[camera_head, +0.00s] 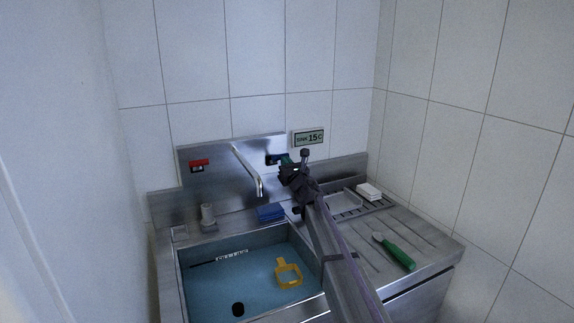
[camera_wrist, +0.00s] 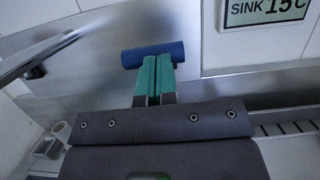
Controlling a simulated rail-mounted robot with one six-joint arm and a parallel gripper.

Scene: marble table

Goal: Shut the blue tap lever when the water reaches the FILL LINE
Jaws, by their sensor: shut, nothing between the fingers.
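The blue tap lever (camera_head: 272,159) is on the steel back panel, right of the spout (camera_head: 247,170). In the wrist view the blue lever (camera_wrist: 153,53) is a horizontal bar just beyond my fingertips. My gripper (camera_head: 288,160) has green fingers pressed together and empty; in the wrist view the fingertips (camera_wrist: 156,60) are at or just short of the lever, and I cannot tell if they touch. The FILL LINE label (camera_head: 232,256) is on the basin's far wall. The basin (camera_head: 210,282) looks blue-teal inside; its water level is unclear. I see no clear stream below the spout.
A red lever (camera_head: 199,165) is left of the spout. A yellow object (camera_head: 288,273) and dark round spot (camera_head: 238,309) show in the basin. A blue sponge (camera_head: 271,212) is on the rim. A green-handled brush (camera_head: 395,251) and white block (camera_head: 369,191) lie right of my arm.

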